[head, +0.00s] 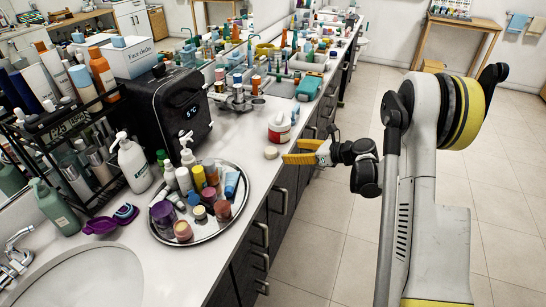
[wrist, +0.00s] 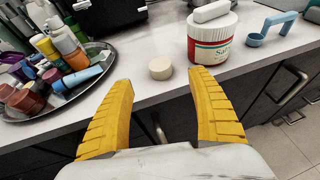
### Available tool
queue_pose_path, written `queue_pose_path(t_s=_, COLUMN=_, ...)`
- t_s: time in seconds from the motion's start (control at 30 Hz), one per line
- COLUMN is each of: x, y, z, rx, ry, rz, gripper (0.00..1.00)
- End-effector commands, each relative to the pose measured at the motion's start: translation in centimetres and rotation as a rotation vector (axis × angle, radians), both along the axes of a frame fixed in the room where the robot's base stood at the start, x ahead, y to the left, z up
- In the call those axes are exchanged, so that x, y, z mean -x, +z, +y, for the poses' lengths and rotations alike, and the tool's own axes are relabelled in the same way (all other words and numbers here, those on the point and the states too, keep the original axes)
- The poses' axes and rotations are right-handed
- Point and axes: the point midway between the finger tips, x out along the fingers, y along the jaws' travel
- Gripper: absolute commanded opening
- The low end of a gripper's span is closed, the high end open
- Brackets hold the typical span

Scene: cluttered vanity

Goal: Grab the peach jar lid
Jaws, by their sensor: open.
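A small round pale peach-cream lid (head: 271,152) lies flat on the white counter near its front edge. In the wrist view the lid (wrist: 160,68) sits just beyond the fingertips, roughly midway between them, and is fully visible. My gripper (head: 286,153) has yellow ribbed fingers and reaches over the counter edge from the right. In the wrist view my gripper (wrist: 163,80) is open, its fingers spread wide with nothing between them. I see no contact with the lid.
A white jar with a red band (wrist: 212,40) stands close to the right finger. A blue scoop (wrist: 270,29) lies farther right. A round metal tray (head: 236,207) of bottles and jars is at left. A black toaster-like appliance (head: 170,112) stands behind.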

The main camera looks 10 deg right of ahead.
Motion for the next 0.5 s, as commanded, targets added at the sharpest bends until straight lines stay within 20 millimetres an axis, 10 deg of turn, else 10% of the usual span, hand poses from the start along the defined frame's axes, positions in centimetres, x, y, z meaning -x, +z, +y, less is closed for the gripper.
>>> queue_pose_path(t_s=0.5, x=-4.4, y=-3.0, z=4.3, rx=0.006, ry=0.004, rz=-0.001, gripper=0.68)
